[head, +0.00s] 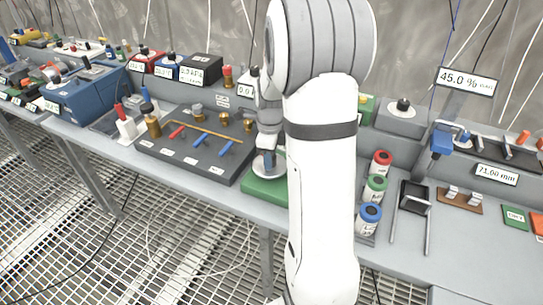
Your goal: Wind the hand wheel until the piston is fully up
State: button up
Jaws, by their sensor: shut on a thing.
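My gripper (267,153) points down over a grey round wheel (277,166) that sits on a green base (262,190) near the front edge of the bench. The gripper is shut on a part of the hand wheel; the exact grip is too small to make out. My white arm stands in front of the right part of the green base and hides it. The piston cannot be made out; a display starting with "0.0" (245,90) is partly covered by my arm.
A dark panel (160,149) with blue and red levers and brass fittings lies left of the wheel. Red, green and blue-topped canisters (370,218) stand to the right. Signs read 45.0 % (466,81) and 71.00 mm (497,175). Grating floor (80,240) lies in front.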

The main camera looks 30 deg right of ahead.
jog(key=m, duration=0.5)
jog(key=shift+w+r+m, duration=0.15)
jog(key=shift+m, duration=0.15)
jog(key=m, duration=0.5)
jog(key=shift+m, duration=0.4)
jog(key=o, duration=0.7)
jog(key=shift+c, duration=0.2)
jog(key=o, duration=0.3)
jog(key=shift+b, duration=0.3)
notch_tip(320, 180, up, 8)
jog(key=shift+f, duration=0.2)
